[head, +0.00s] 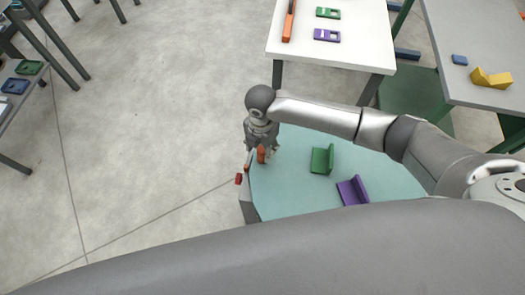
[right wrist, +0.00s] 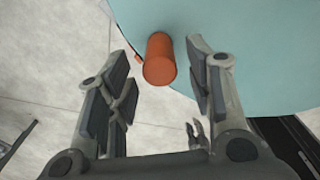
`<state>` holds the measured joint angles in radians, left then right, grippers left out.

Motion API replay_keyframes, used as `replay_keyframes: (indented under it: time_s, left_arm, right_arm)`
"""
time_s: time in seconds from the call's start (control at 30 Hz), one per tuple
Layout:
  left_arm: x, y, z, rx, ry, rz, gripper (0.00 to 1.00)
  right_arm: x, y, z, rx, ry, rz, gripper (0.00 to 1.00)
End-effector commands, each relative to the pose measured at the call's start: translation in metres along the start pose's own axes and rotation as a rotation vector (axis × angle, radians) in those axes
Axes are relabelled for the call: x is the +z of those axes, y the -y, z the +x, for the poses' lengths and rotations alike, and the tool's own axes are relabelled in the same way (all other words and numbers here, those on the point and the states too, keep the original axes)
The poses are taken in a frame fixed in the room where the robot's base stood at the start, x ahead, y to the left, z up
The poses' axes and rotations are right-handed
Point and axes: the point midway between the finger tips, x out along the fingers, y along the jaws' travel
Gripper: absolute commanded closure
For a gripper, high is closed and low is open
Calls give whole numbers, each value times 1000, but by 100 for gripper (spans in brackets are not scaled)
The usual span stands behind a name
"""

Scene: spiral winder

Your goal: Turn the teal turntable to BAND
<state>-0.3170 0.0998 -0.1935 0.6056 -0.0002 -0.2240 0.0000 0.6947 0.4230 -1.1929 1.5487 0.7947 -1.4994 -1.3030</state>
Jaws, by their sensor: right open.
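The teal turntable (head: 295,190) lies in front of me, its near part hidden by my own body. An orange upright peg (head: 261,155) stands near its left edge. My right gripper (head: 261,150) is over this peg, pointing down. In the right wrist view the peg (right wrist: 160,58) stands between the open fingers (right wrist: 160,85) and a little beyond them, with a gap on each side. A small red piece (head: 239,179) and a thin orange-red strip (head: 248,161) are by the turntable's left edge. No BAND label is readable. My left gripper is not seen.
A green bracket (head: 322,160) and a purple bracket (head: 353,190) stand on the turntable. A white table (head: 348,48) with green, purple and orange parts is behind it. A grey table (head: 470,35) holds a yellow part at right.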

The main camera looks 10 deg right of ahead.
Motion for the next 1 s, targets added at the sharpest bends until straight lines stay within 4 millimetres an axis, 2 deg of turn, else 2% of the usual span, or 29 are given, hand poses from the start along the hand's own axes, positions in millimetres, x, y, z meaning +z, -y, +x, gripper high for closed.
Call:
replay_keyframes:
  time_s: [0.1,0.2,0.4,0.67,0.77,1.0]
  left_arm:
    - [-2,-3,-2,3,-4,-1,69]
    - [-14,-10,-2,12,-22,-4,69]
    - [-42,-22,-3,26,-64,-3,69]
    - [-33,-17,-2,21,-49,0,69]
    - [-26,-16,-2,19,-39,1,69]
    - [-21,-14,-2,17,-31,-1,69]
  right_arm:
    - [0,1,23,-3,0,3,52]
    - [0,0,36,-1,0,2,52]
    - [0,0,50,1,1,2,52]
    - [0,0,52,1,1,1,52]
    - [0,0,52,1,1,1,62]
    - [0,0,52,1,1,1,93]
